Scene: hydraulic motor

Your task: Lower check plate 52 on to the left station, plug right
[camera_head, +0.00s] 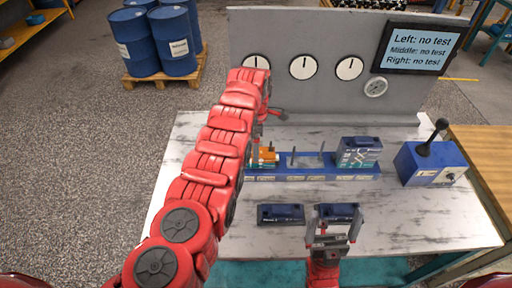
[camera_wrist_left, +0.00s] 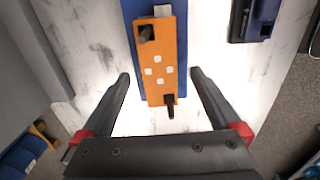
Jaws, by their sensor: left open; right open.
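A blue station rail (camera_head: 320,178) lies across the table. An orange block (camera_head: 262,157) sits at its left station; in the left wrist view the orange block (camera_wrist_left: 160,62) has a dark peg near each of two opposite corners. My left gripper (camera_wrist_left: 160,76) is open, its fingers either side of the block and apart from it. The middle station (camera_head: 306,160) shows bare grey uprights. A dark blue patterned plate (camera_head: 359,152) stands at the right station. Two dark blue plates lie in front, a left one (camera_head: 281,214) and a right one (camera_head: 338,210). My right gripper (camera_head: 333,228) is open at the right one. Number 52 is not readable.
A blue box with a black lever (camera_head: 430,160) stands at the table's right. A grey panel with gauges (camera_head: 304,68) and a screen (camera_head: 421,48) reading "no test" for all three stations rises behind. The table's front right (camera_head: 420,225) is clear.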

